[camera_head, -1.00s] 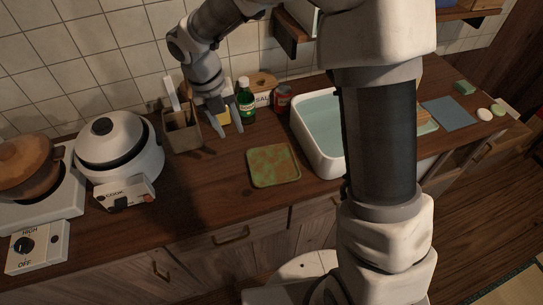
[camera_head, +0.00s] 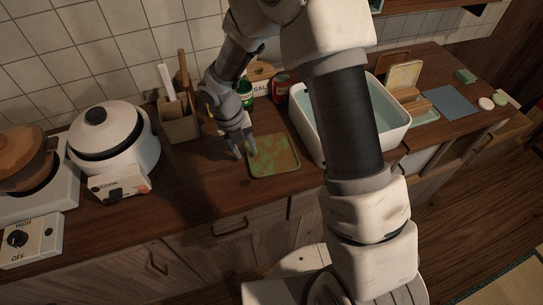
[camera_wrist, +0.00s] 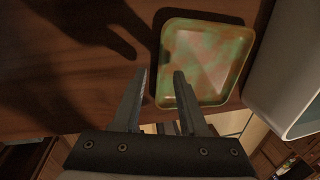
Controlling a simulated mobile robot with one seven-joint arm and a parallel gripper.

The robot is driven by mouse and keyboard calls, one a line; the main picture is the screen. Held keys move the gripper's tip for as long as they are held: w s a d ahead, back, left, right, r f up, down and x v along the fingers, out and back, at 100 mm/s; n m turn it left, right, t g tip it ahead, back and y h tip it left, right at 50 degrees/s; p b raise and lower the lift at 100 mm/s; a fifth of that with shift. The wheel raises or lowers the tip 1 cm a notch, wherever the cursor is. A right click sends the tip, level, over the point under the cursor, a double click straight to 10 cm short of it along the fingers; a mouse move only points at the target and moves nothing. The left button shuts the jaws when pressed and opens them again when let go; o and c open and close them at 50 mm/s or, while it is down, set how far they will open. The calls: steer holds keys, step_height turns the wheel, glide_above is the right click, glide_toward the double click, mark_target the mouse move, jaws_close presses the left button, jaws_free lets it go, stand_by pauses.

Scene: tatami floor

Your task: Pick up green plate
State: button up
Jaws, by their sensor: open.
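The green plate (camera_head: 273,157) is a square with rounded corners and a mottled green and reddish-brown surface. It lies flat on the wooden counter near its front edge. In the wrist view the plate (camera_wrist: 205,60) sits ahead and to the right, with a raised rim. My gripper (camera_head: 243,153) is open and empty, just left of the plate in the head view. In the wrist view my gripper (camera_wrist: 160,75) has its right finger by the plate's left rim and its left finger over bare counter. Whether the right finger touches the rim I cannot tell.
A white basin (camera_head: 394,128) stands close to the plate's right. A white rice cooker (camera_head: 113,144) is at the left. Counter left of the plate is clear.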

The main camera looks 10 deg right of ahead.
steer(key=shift+d+f, duration=0.2)
steer(key=shift+f, duration=1)
steer(key=c, duration=0.7)
jaws_close()
steer(key=shift+s+d, duration=0.1)
